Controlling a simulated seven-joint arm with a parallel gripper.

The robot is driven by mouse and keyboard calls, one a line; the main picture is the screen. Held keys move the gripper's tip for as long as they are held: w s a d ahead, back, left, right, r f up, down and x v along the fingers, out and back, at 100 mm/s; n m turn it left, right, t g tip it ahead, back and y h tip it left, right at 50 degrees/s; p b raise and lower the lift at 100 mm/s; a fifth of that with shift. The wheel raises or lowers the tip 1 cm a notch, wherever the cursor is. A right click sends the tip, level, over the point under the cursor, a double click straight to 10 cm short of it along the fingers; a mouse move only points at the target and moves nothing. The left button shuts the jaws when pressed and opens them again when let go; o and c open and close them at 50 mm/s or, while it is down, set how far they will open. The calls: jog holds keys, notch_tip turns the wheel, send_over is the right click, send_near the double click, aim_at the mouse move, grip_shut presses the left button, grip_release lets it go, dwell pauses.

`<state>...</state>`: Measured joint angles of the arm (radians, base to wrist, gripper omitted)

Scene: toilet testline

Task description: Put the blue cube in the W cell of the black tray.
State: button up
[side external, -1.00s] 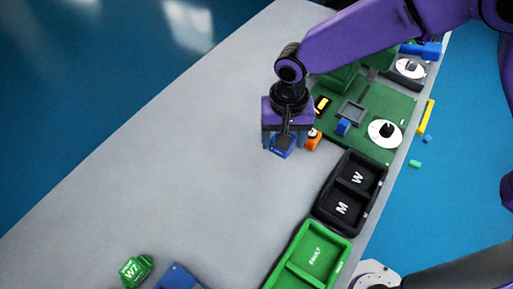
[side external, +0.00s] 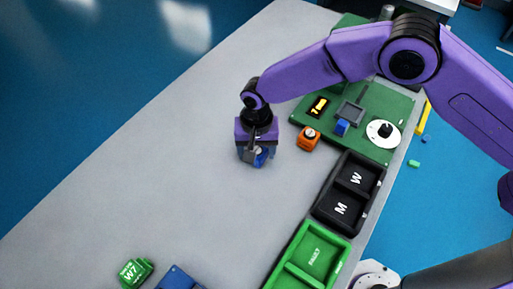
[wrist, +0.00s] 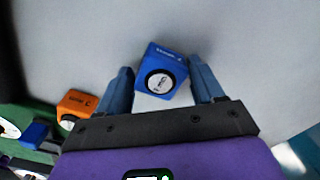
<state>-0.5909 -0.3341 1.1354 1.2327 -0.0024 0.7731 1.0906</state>
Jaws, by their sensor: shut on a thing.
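The blue cube (side external: 262,159) is held between the fingers of my gripper (side external: 256,157), over the open grey table left of the green board. In the wrist view the blue cube (wrist: 163,60) sits between the two fingers (wrist: 159,72), turned at an angle, with a round pale label facing the camera. How far it is above the table I cannot tell. The black tray (side external: 349,193) lies to the right and lower in the picture. Its W cell (side external: 364,170) is the upper one, its M cell the lower; both look empty.
An orange cube (side external: 308,139) sits by the green board (side external: 367,98), which carries a white disc (side external: 383,134) and a small blue block (side external: 342,127). A green tray (side external: 290,272) adjoins the black tray. A green W7 block (side external: 135,272) lies lower left. The table's middle is clear.

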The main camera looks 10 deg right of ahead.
jog(key=shift+f, duration=0.1)
jog(key=o, duration=1.2)
notch_tip(320, 180, up, 12)
jog(key=shift+r, duration=0.1)
